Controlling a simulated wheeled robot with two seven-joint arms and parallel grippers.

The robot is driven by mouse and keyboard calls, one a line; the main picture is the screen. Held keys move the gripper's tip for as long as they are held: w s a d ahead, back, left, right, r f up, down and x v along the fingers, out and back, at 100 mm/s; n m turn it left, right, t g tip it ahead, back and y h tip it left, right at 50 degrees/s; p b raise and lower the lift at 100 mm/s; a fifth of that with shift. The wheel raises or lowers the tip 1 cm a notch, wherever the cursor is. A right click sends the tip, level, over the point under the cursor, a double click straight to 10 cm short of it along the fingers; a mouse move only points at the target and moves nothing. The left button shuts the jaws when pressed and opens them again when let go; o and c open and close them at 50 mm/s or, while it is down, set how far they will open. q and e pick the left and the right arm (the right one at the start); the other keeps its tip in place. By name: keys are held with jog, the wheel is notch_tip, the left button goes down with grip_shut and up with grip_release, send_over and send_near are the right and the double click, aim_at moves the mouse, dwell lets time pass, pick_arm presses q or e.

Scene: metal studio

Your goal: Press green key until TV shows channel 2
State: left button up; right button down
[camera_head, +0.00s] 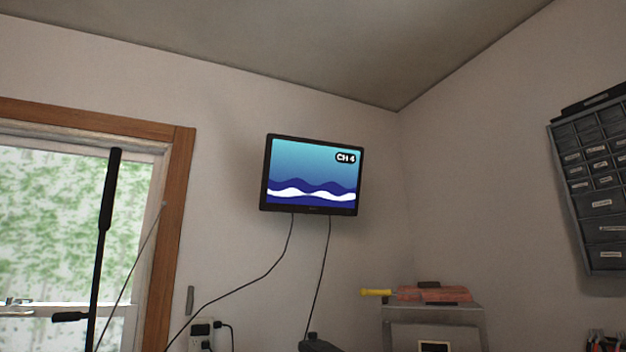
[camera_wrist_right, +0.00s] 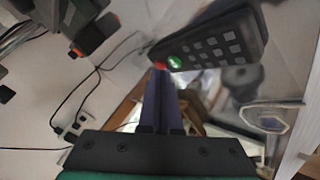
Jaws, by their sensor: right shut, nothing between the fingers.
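The TV (camera_head: 312,178) hangs on the wall in the head view and shows "CH 4" over blue and white waves. A dark remote (camera_wrist_right: 218,48) with grey keys is tilted in the upper middle of the right wrist view. Its green key (camera_wrist_right: 175,62) is lit at its near left end, beside a red key (camera_wrist_right: 159,66). My right gripper (camera_wrist_right: 161,72) is shut and empty. Its fingertips are at the remote's near end, close to the red and green keys; I cannot tell whether they touch. What holds the remote is unclear. I cannot make out my left gripper.
A wood-framed window (camera_head: 183,230) is at left. A grey stand (camera_head: 440,312) with a red and yellow tool is at lower right. A drawer cabinet (camera_head: 598,205) hangs on the right wall. Dark parts with red bits (camera_wrist_right: 85,35) show at upper left.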

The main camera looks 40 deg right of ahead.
dwell(0.4)
jog(key=shift+f+b, duration=0.35)
jog(key=shift+f, duration=0.1)
jog(key=shift+f, duration=0.2)
jog(key=shift+r+p, duration=0.45)
jog(key=shift+r, duration=0.25)
notch_tip(320, 180, up, 6)
jog(key=p, duration=0.5)
jog(key=shift+p, duration=0.4)
